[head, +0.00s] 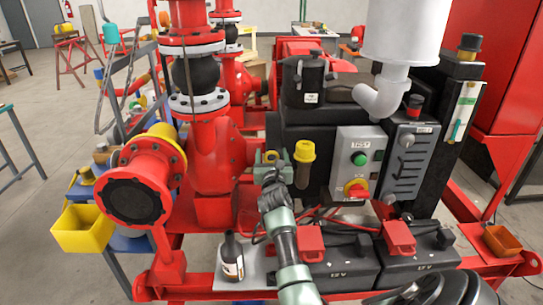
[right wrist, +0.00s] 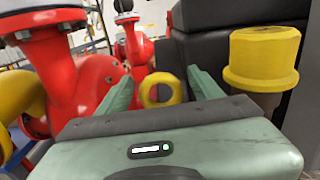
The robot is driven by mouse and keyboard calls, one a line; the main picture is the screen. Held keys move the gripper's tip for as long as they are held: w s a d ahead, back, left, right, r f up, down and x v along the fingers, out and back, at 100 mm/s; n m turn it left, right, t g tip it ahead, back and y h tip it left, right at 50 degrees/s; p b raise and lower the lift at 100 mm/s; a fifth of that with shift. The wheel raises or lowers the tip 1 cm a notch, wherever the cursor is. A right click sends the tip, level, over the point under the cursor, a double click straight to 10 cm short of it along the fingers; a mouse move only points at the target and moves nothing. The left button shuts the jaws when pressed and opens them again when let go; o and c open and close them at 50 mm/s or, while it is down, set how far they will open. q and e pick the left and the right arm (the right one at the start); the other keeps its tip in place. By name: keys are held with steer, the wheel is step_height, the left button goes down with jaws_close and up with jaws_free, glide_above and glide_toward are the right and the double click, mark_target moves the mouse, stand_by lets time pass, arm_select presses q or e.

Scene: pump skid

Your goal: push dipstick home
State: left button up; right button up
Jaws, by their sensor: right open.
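The dipstick shows as a yellow ring handle (head: 271,156) at the left front of the black engine block. In the right wrist view the ring (right wrist: 160,90) appears between the two green fingers of my right gripper (right wrist: 158,88). The fingers stand apart on either side of it, with gaps. My right gripper (head: 271,163) is open in front of the engine in the head view. The dipstick's shaft and seat are hidden behind the gripper, so I cannot tell how far in it sits. My left gripper is not in view.
A yellow cap (head: 305,151) on a dark neck stands close to the right of the gripper; it also shows in the right wrist view (right wrist: 265,55). Red pump piping (head: 215,155) is close on the left. A control box (head: 357,163), batteries (head: 340,268) and a dark bottle (head: 232,258) are nearby.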

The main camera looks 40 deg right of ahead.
jaws_close()
step_height(320, 180, down, 9)
steer(key=b, duration=0.7)
steer(key=shift+f, duration=0.2)
steer(key=shift+a, duration=0.1)
jaws_free()
steer(key=v, duration=0.7)
steer(key=shift+s+a, duration=0.25)
steer(key=shift+s, duration=0.05)
steer(key=shift+r, duration=0.1)
